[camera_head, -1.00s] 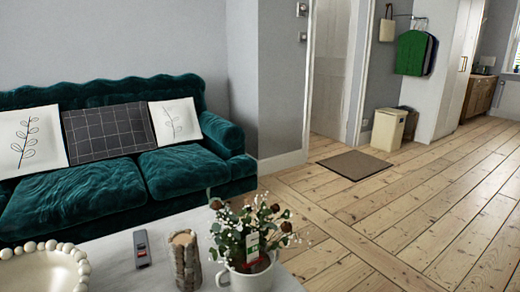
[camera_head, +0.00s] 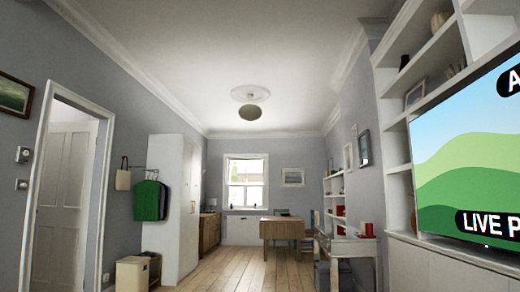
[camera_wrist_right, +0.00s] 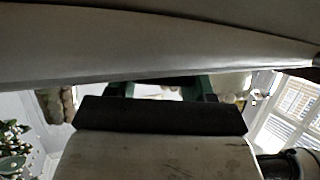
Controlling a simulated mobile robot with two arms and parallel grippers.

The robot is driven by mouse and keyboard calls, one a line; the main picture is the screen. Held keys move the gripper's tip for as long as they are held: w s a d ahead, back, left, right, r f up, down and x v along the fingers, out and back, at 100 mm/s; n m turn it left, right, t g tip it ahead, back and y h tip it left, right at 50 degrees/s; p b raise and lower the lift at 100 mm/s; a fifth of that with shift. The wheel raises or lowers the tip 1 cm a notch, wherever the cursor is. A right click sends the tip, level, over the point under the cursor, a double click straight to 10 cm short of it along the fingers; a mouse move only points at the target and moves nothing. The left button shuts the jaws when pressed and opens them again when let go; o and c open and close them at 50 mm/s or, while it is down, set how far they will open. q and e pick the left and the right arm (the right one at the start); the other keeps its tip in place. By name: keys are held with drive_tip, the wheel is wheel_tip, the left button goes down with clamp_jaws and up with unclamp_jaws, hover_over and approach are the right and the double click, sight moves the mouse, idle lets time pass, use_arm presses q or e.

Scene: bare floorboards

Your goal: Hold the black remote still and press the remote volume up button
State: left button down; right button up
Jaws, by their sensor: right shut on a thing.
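My right gripper (camera_wrist_right: 160,110) shows close up in the right wrist view, with a pale body and a broad black end. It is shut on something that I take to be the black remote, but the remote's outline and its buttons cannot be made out. A large grey surface fills the top of that view; I cannot tell what it is. The head view now shows neither gripper and no remote. My left gripper is in no frame now.
In the right wrist view, a plant (camera_wrist_right: 14,145) and a woody holder (camera_wrist_right: 55,105) are at the left. The head view shows a television (camera_head: 470,155) on the right, a doorway (camera_head: 65,190) on the left, and a far wooden table (camera_head: 283,229) beyond open floor.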

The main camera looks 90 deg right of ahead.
idle(0.3)
drive_tip(key=o, duration=1.1)
drive_tip(key=v, duration=1.2)
drive_tip(key=shift+r, duration=0.1)
use_arm(q)
drive_tip(key=shift+d, duration=0.1)
